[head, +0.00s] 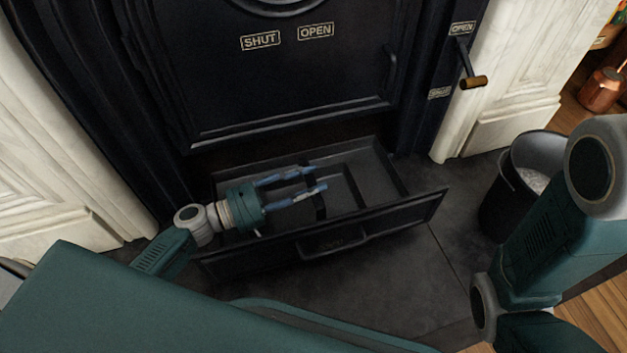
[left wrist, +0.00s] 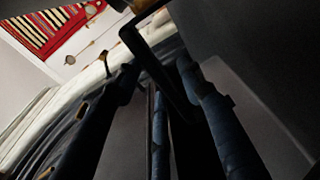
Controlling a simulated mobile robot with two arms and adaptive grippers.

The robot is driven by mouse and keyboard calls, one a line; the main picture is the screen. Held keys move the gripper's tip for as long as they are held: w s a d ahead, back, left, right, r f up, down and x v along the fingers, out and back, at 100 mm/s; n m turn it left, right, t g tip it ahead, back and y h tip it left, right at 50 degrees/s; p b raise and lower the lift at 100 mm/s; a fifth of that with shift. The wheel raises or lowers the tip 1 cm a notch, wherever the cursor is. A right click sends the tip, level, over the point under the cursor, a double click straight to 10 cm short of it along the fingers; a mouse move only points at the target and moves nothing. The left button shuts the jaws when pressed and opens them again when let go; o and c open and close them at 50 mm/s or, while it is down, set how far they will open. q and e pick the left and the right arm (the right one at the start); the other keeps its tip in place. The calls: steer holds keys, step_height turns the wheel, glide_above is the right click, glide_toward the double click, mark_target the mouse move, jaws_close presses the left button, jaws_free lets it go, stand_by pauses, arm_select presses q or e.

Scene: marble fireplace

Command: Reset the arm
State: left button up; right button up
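My left arm reaches in from the left, and my left gripper (head: 317,178) is over the pulled-out black drawer (head: 420,207), pointing right. Its two blue fingers are apart, and I see nothing held between them in the head view. In the left wrist view the fingers (left wrist: 160,95) are spread, with a dark bent bar (left wrist: 165,75) crossing the space between them; I cannot tell whether they touch it. Part of my right arm shows at the right edge of the head view. My right gripper is out of view.
The drawer's front handle (head: 333,243) faces me below the black fireplace door (head: 285,85). A crank lever (head: 470,72) with a wooden grip is on the right frame. A dark bucket (head: 508,205) stands right of the drawer, near my right arm. Stone floor (head: 400,270) in front is clear.

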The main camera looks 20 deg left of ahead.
arm_select(q)
steer(key=v, duration=0.6)
steer(key=shift+s+a+r, duration=0.25)
steer(key=shift+a, duration=0.05)
